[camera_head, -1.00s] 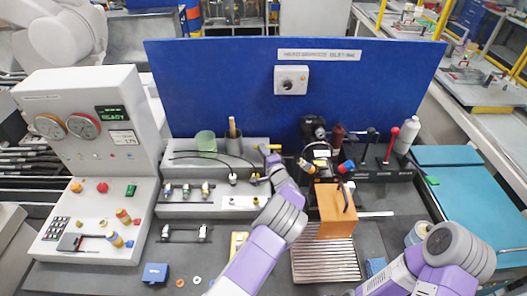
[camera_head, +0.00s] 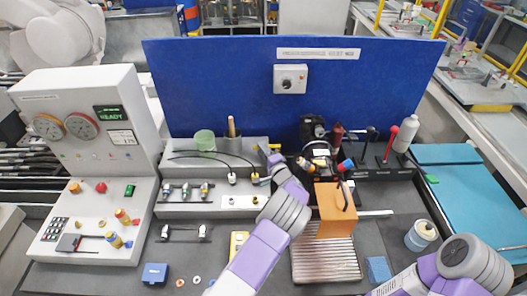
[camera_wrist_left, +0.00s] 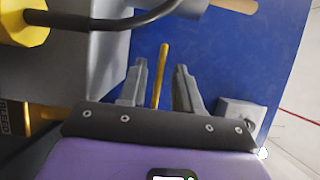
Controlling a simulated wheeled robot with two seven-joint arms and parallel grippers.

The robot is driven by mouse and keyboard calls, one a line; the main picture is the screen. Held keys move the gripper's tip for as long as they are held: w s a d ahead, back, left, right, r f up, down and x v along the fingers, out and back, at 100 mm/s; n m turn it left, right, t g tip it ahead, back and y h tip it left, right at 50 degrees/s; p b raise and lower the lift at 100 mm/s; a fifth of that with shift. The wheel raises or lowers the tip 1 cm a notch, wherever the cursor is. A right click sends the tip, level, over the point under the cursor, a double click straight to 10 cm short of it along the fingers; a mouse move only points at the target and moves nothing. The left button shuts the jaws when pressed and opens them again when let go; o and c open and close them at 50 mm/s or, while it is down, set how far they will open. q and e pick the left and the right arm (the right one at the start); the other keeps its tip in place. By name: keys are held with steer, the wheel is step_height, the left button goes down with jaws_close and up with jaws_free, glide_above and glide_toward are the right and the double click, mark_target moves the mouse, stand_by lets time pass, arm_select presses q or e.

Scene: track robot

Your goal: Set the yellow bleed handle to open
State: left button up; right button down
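In the left wrist view a thin yellow rod (camera_wrist_left: 162,75), which looks like the bleed handle, stands between the two grey fingers of my left gripper (camera_wrist_left: 160,88). The fingers are apart, with a gap on each side of the rod. Lettering that seems to read BLEED (camera_wrist_left: 3,117) shows at the left edge of the wrist view. My right gripper is outside the frames.
A yellow hose fitting (camera_wrist_left: 22,22) with a black hose is close to my left gripper. The grey block (camera_head: 180,211) carries several fittings. An orange block (camera_head: 335,211) and black machine parts stand to the right. The blue panel (camera_head: 220,80) rises behind.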

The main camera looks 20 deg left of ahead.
arm_select(q)
steer(key=v, duration=0.7)
steer(key=shift+s+d, duration=0.2)
steer(key=shift+f, duration=0.1)
stand_by(0.3)
